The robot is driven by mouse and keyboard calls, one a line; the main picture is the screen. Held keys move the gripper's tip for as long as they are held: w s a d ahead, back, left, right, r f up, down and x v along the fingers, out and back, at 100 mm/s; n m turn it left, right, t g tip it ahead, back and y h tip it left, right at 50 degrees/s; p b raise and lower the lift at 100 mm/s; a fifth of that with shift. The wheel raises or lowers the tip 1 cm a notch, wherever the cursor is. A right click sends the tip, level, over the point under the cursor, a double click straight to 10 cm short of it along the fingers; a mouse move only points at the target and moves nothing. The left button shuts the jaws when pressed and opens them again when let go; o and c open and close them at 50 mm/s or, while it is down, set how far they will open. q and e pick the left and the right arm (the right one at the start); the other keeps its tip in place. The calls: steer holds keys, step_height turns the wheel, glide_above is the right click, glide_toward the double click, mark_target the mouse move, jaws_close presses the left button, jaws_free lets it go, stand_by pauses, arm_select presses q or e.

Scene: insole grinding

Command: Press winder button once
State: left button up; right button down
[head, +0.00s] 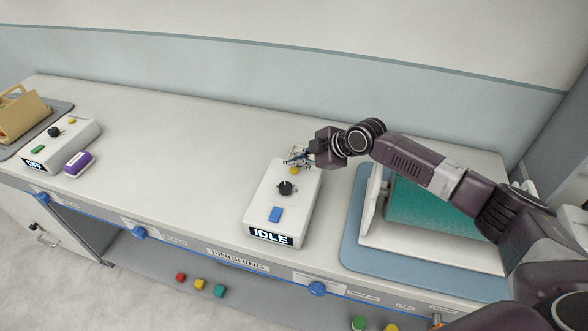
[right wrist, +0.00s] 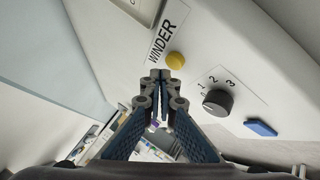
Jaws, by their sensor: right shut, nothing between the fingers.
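The winder control box (head: 262,208) is a white box on the bench with a lit "IDLE" display (head: 268,236) at its front. A yellow button (head: 294,171), a black knob (head: 285,188) and a blue button (head: 275,214) are on its top. My right gripper (head: 297,158) is shut and empty just beyond the yellow button. In the right wrist view, the closed fingertips (right wrist: 159,74) show beside the yellow button (right wrist: 175,60), near the "WINDER" label (right wrist: 168,31); I cannot tell whether they touch it. The knob (right wrist: 217,101) and blue button (right wrist: 260,128) are clear of the fingers. My left gripper is out of view.
A green roll (head: 425,210) in a white frame stands on a blue mat (head: 354,232) to the right. A second control box (head: 82,133), a purple object (head: 79,163) and a tan holder (head: 20,112) are at left. The bench between is clear.

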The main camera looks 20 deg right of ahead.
mark_target(296, 170)
steer(key=shift+f, duration=0.35)
steer(key=shift+f+b, duration=0.55)
steer(key=shift+b, duration=0.05)
stand_by(0.5)
steer(key=shift+r, duration=0.1)
steer(key=shift+r+p, duration=0.65)
steer(key=shift+r, duration=0.2)
steer(key=shift+r+p, duration=1.85)
steer(key=shift+r, duration=0.7)
steer(key=shift+f, duration=0.1)
